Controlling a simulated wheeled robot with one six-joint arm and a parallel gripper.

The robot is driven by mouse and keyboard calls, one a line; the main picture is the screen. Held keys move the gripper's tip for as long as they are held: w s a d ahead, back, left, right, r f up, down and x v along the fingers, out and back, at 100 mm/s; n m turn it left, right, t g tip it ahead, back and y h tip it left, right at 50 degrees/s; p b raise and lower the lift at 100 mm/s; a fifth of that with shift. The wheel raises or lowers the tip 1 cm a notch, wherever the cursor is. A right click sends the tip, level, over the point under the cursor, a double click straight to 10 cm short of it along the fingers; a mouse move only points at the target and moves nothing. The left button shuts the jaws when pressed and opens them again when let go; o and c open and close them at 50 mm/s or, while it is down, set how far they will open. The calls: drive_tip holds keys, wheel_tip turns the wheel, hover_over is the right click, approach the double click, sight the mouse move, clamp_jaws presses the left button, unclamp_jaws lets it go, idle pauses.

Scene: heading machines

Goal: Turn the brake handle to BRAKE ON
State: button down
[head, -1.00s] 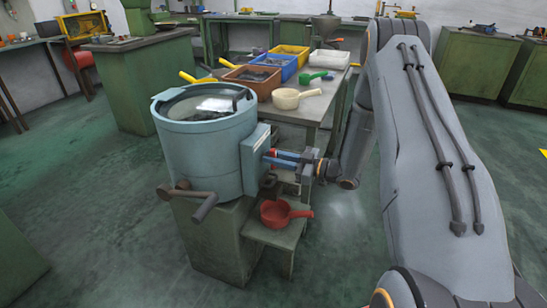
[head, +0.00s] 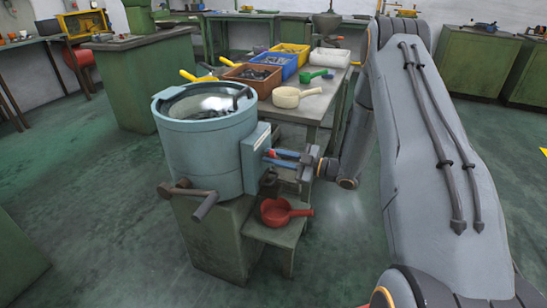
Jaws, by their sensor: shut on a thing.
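A round blue-grey machine tub (head: 205,155) stands on a green pedestal. A light box (head: 256,160) is fixed on its right side. My gripper (head: 274,157) is at the right face of this box, its blue fingers reaching left toward it. It is shut on a small red part there, which I take for the brake handle (head: 268,152). Most of the handle is hidden by the fingers, and I cannot read any label or its exact angle. My arm comes in from the right.
A crank handle (head: 190,195) sticks out at the tub's front. A red scoop (head: 282,211) lies on a low stand (head: 268,233) below my gripper. A table (head: 318,109) behind holds blue, yellow and orange bins and several scoops. Floor at the right of the stand is clear.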

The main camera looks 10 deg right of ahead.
drive_tip(key=c, duration=1.6)
unclamp_jaws()
drive_tip(key=shift+c, duration=0.2)
drive_tip(key=shift+d, duration=0.1)
drive_tip(key=v, duration=0.7)
drive_tip(key=shift+s+d, duration=0.25)
drive_tip(key=shift+s, duration=0.05)
